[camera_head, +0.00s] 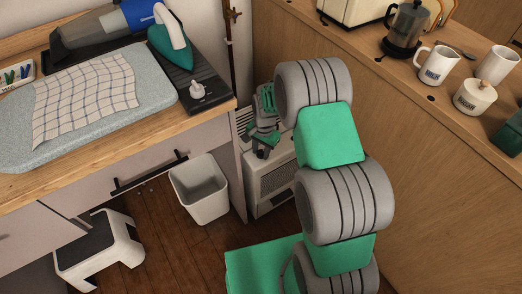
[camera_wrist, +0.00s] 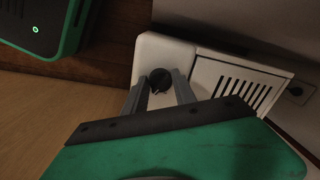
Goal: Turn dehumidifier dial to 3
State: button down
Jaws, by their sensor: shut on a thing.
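The dehumidifier is a pale box (camera_head: 270,187) on the floor between the left counter and the right wooden counter. In the wrist view its pale top (camera_wrist: 150,52) shows with a slotted vent (camera_wrist: 240,85). The dark round dial (camera_wrist: 160,76) sits on the top near one end. My gripper (camera_wrist: 159,88) is shut on the dial, with one finger on each side of it. In the head view my gripper (camera_head: 262,152) is over the top of the dehumidifier and hides the dial. The dial's marks and pointer setting are too small to read.
A white waste bin (camera_head: 200,187) stands left of the dehumidifier, with a step stool (camera_head: 98,250) further left. The left counter (camera_head: 215,108) holds an iron (camera_head: 170,48) and a checked cloth (camera_head: 85,98). The right counter (camera_head: 370,75) holds mugs and a coffee press. A wall socket (camera_wrist: 296,91) is beyond the vent.

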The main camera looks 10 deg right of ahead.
dwell(0.3)
jog(key=c, duration=1.3)
grip_release()
jog(key=r, duration=0.5)
jog(key=r+p, duration=0.1)
jog(key=r, duration=0.1)
jog(key=shift+s+d+r, duration=0.2)
jog(key=shift+d+r, duration=0.05)
jog(key=shift+r, duration=0.15)
